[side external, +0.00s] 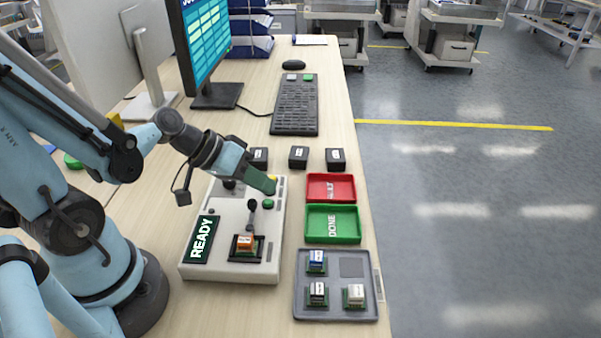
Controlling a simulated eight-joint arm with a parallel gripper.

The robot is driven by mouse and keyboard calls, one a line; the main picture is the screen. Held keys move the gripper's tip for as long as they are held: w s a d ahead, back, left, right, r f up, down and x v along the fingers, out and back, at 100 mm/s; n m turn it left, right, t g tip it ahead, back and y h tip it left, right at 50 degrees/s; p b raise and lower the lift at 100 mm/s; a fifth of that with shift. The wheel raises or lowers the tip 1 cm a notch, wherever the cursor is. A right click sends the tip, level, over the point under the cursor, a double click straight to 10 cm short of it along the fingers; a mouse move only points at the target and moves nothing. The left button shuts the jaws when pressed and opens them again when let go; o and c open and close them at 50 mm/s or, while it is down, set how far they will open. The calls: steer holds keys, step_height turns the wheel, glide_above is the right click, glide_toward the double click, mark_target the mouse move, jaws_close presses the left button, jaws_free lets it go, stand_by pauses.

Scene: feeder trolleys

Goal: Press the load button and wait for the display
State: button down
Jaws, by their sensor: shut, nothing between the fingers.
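A pale control box (222,262) stands on the bench, with a dark display (202,239) that reads READY in white letters. An orange-topped part (245,241) sits in the black socket on the box. A green button (268,204) is on the box's right side, and a black-knobbed lever (252,207) stands beside it. My gripper (268,185) is shut and empty, pointing down at the far right part of the box. A yellow spot, perhaps a button, shows at its tip; whether they touch, I cannot tell. No load label is readable.
A red tray (331,175) and a green DONE tray (308,224) lie right of the box. A grey tray (335,314) holds three small parts. Three black blocks (299,157), a keyboard (295,106) and a monitor (204,40) stand behind. The bench's right edge is close.

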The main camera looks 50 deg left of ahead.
steer(key=shift+r, duration=2.35)
steer(key=shift+s+a+r+m+g+y, duration=0.15)
steer(key=shift+r+m+y, duration=0.25)
steer(key=shift+y, duration=0.45)
steer(key=shift+a+r+m+g+y, duration=0.1)
steer(key=shift+a+r+m+y, duration=0.25)
steer(key=shift+y, duration=0.45)
steer(key=shift+s+a+r+m+g+y, duration=0.1)
steer(key=shift+r+m+y, duration=0.35)
steer(key=shift+y, duration=0.4)
step_height(320, 180, up, 5)
steer(key=m+g, duration=0.7)
steer(key=m, duration=0.2)
glide_above(266, 200)
steer(key=shift+w+d+r, duration=0.1)
steer(key=shift+d+r, duration=0.05)
steer(key=shift+d, duration=0.1)
